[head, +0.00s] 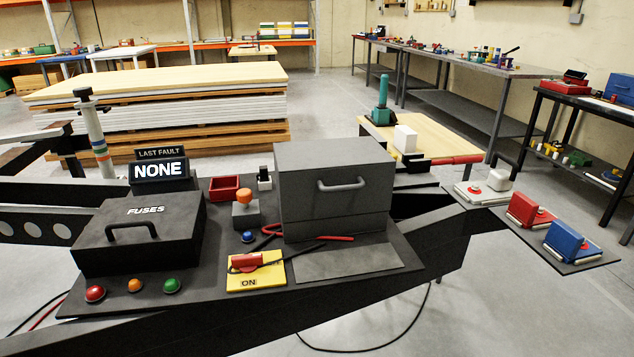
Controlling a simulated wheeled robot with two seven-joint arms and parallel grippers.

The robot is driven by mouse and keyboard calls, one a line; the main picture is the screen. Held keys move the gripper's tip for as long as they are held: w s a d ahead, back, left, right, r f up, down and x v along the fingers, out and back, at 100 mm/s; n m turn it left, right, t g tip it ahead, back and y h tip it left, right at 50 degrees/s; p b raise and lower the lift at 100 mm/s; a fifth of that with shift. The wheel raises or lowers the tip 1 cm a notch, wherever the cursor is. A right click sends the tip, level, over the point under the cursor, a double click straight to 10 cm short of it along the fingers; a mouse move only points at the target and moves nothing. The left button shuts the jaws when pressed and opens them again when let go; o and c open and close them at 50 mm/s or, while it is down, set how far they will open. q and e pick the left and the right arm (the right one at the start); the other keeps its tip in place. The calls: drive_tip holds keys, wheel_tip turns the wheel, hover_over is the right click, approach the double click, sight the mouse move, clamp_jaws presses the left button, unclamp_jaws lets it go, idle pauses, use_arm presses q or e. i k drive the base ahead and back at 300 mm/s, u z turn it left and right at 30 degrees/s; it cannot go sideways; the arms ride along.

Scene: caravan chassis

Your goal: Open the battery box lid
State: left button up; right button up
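The battery box appears to be the large grey box (330,215) on the dark panel, though it has no readable label. Its lid (335,160) is down and shut, with a grey bar handle (341,185) on the front face. A seam runs across the front below the handle. The inside is hidden. Neither of my grippers shows in the head view.
Left of it is a black box marked FUSES (138,225) with its own handle. A yellow ON plate with a red switch (247,263), red and black cables (310,237), an orange-topped knob (244,198) and a red tray (224,188) sit close by.

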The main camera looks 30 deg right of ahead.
sight(317, 180)
drive_tip(key=k, duration=1.3)
drive_tip(key=z, duration=0.8)
drive_tip(key=i, duration=1.6)
drive_tip(key=u, duration=0.8)
